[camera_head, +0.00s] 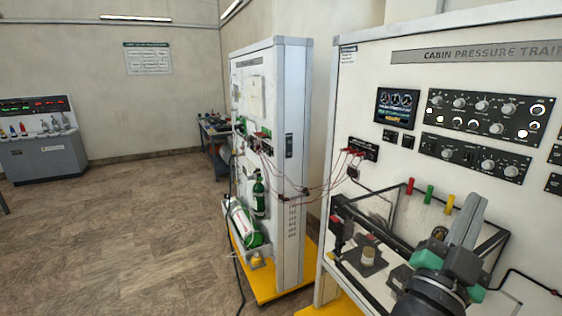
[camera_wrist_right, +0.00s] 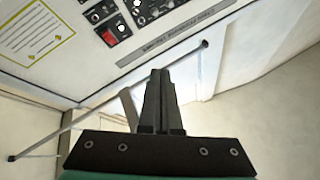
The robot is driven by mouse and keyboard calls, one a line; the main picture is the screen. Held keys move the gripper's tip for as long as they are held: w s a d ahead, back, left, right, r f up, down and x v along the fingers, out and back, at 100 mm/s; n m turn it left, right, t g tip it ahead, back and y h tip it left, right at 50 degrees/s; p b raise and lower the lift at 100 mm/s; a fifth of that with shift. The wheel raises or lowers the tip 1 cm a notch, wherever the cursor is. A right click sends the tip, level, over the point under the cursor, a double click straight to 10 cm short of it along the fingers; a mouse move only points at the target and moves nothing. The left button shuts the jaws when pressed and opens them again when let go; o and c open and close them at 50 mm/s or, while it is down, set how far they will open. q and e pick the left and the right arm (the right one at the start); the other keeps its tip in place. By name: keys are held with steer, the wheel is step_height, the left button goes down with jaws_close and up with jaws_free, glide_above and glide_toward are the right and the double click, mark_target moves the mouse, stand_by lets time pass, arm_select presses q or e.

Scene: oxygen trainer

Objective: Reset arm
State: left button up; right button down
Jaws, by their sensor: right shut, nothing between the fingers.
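My right gripper (camera_head: 476,204) is at the lower right of the head view, in front of the cabin pressure trainer panel (camera_head: 365,60). Its fingers point up and are shut with nothing between them. In the right wrist view the gripper (camera_wrist_right: 160,72) shows its two dark fingers together, with a pale panel beyond them. My left gripper is in neither view.
A clear-walled box (camera_head: 366,258) with a dark frame stands below the panel, close to my right arm. A second trainer stand (camera_head: 291,160) with green cylinders (camera_head: 258,193) and red cables is left of it. The floor (camera_head: 130,230) at left is open.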

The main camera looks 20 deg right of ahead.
steer(key=a+r+n+t+y, duration=0.6)
steer(key=a+n+t+y, duration=0.35)
steer(key=a+y, duration=0.2)
steer(key=a+r+n+t+y, duration=0.7)
steer(key=a+n+t+y, duration=0.25)
steer(key=t+y, duration=0.2)
arm_select(q)
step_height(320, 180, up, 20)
steer(key=p, duration=1.9)
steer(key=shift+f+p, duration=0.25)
steer(key=shift+p, duration=0.05)
arm_select(e)
step_height(320, 180, up, 19)
steer(key=a+n+y, duration=0.1)
steer(key=y, duration=0.1)
steer(key=shift+a+n, duration=0.3)
steer(key=shift+s, duration=0.1)
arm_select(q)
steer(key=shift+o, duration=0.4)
